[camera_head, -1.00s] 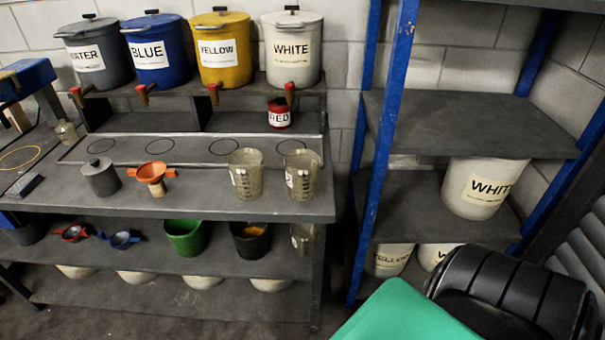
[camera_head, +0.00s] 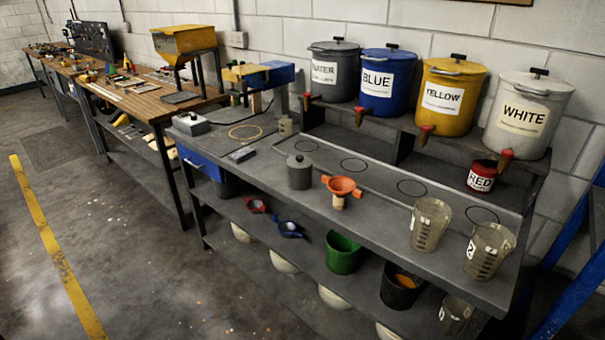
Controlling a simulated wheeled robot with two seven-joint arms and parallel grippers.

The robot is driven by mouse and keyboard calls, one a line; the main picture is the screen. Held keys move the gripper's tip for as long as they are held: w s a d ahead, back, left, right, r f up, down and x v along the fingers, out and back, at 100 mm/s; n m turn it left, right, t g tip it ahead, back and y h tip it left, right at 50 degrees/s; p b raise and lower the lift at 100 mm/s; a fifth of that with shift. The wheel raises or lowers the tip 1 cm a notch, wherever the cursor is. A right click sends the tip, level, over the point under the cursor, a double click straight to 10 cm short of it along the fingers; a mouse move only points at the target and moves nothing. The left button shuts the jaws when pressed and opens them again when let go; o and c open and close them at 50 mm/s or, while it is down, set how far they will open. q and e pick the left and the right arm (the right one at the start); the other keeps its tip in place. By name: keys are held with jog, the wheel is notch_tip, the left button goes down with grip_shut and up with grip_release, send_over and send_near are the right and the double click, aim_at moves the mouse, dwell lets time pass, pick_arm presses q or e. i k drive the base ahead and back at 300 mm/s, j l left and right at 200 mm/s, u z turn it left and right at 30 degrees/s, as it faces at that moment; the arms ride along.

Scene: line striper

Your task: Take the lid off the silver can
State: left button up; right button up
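The can (camera_head: 299,175) stands upright on the grey bench top, left of the orange funnel. It is a small grey metal can. Its lid (camera_head: 299,161), with a small knob on top, sits on the can. Neither of my grippers is in view, and nothing touches the can.
An orange funnel (camera_head: 342,187) and two clear measuring cups (camera_head: 430,224) (camera_head: 489,250) stand along the bench's front. Labelled drums, including a blue drum (camera_head: 387,84), and a red can (camera_head: 482,177) are behind. Open floor (camera_head: 150,260) lies in front of the bench, at left.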

aim_at(296, 161)
jog(key=i+j+z, duration=0.1)
jog(key=i+j, duration=0.15)
jog(key=i+j+z, duration=0.15)
jog(key=j, duration=0.25)
jog(key=i+j+z, duration=0.1)
jog(key=i+j, duration=0.15)
jog(key=j, duration=0.1)
